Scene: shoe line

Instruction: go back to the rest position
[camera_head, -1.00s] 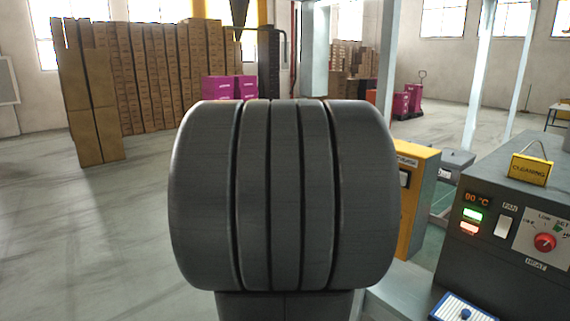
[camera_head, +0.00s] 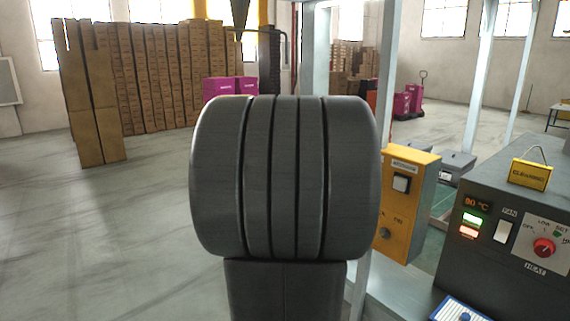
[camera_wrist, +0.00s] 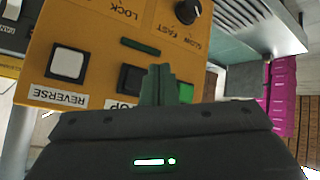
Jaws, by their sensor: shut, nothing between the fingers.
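My gripper (camera_wrist: 157,85) shows in the wrist view, its green fingers together with nothing between them. It is in front of a yellow control box (camera_wrist: 95,50). The box carries a white REVERSE button, a dark button, a green button and a black SLOW/FAST knob. The fingers overlap the area by the dark and green buttons; I cannot tell whether they touch the box. In the head view my dark arm fills the middle and hides the gripper. The yellow box (camera_head: 405,225) shows there to the right of the arm.
A dark machine panel (camera_head: 490,265) with a red knob, switch and temperature display stands at right, a yellow sign (camera_head: 530,174) on top. Brown cartons (camera_head: 150,80) stack at the back left, pink boxes (camera_head: 222,89) behind the arm. The left floor is clear.

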